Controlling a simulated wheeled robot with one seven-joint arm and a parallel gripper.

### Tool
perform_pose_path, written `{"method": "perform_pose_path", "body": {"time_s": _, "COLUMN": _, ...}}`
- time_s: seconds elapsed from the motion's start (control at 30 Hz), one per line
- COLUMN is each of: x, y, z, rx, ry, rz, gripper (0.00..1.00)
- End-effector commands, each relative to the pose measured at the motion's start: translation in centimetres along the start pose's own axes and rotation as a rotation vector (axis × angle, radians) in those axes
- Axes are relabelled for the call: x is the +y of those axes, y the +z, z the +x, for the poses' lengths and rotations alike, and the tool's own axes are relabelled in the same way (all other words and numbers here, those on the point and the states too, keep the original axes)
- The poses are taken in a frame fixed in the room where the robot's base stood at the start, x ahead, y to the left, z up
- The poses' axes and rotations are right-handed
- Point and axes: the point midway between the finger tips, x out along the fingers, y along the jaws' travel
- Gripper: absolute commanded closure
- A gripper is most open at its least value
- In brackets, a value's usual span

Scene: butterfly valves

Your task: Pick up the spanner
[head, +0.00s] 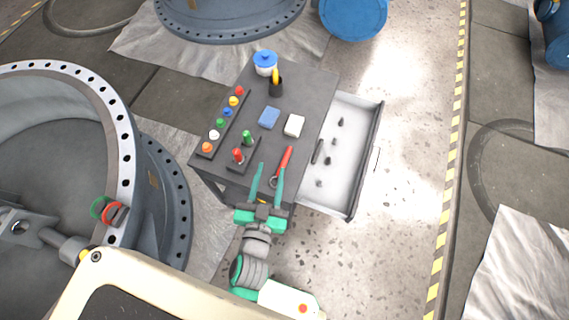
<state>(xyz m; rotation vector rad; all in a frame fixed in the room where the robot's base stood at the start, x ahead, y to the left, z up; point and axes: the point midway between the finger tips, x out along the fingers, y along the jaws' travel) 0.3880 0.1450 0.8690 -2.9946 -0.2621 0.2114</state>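A red-handled tool with a pale ring-like lower end (286,157) lies near the front right of the dark tabletop; it looks like the spanner, but it is too small to be sure. My gripper (271,168) is at the front edge of the table with its two green fingers apart. The ring-like end shows between the fingers, and the red handle runs up past the right fingertip. I cannot tell the height of the fingers over the tabletop or whether they touch the tool.
The dark table (312,84) holds a row of coloured knobs (228,113), a blue block (269,117), a white block (294,125), a blue-lidded jar (265,63) and a dark cup (276,88). An open drawer (345,165) with small dark parts juts out right. Large flanged valve (122,140) stands left.

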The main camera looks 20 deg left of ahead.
Motion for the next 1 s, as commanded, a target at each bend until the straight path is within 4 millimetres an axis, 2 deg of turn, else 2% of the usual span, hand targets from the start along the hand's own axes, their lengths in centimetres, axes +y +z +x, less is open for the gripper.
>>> {"method": "perform_pose_path", "body": {"time_s": 0.03, "x": -1.4, "y": -1.1, "z": 2.0, "rx": 0.022, "ry": -0.035, "rz": -0.004, "gripper": 0.62}}
{"method": "perform_pose_path", "body": {"time_s": 0.2, "x": -6.2, "y": -4.2, "z": 7.3, "rx": 0.072, "ry": -0.162, "rz": -0.050, "gripper": 0.62}}
{"method": "perform_pose_path", "body": {"time_s": 0.33, "x": -10.1, "y": -7.0, "z": 10.5, "rx": 0.115, "ry": -0.272, "rz": -0.114, "gripper": 0.62}}
{"method": "perform_pose_path", "body": {"time_s": 0.5, "x": -15.6, "y": -10.3, "z": 13.3, "rx": 0.171, "ry": -0.434, "rz": -0.239, "gripper": 0.62}}
{"method": "perform_pose_path", "body": {"time_s": 0.7, "x": -21.7, "y": -13.2, "z": 14.8, "rx": 0.236, "ry": -0.627, "rz": -0.442, "gripper": 0.62}}
{"method": "perform_pose_path", "body": {"time_s": 0.8, "x": -24.5, "y": -13.8, "z": 14.9, "rx": 0.265, "ry": -0.727, "rz": -0.564, "gripper": 0.62}}
{"method": "perform_pose_path", "body": {"time_s": 1.0, "x": -29.1, "y": -13.0, "z": 14.2, "rx": 0.307, "ry": -0.928, "rz": -0.838, "gripper": 0.62}}
